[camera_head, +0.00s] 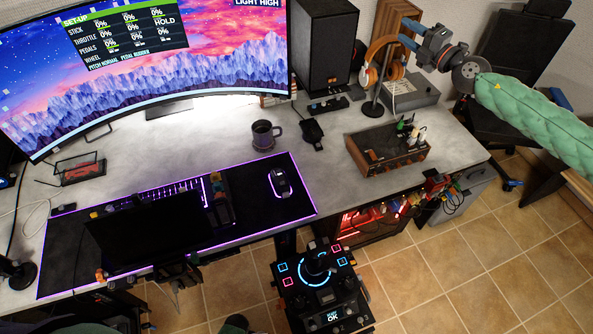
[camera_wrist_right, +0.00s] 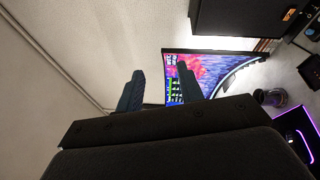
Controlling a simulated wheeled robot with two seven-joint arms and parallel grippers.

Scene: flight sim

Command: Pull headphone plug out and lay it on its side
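A wooden-sided box (camera_head: 388,152) sits on the desk at the right, with small green and white plug-like pieces (camera_head: 411,131) standing on its top. I cannot tell which one is the headphone plug. My right gripper (camera_head: 403,34) is up above the headphones, well away from the box. In the right wrist view its two fingers (camera_wrist_right: 160,84) stand apart with nothing between them. My left gripper is not in view.
A black speaker (camera_head: 323,45) and a curved monitor (camera_head: 150,55) stand at the back. A dark mug (camera_head: 265,135) and a small black item (camera_head: 312,132) are left of the box. A grey device (camera_head: 411,92) lies behind it.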

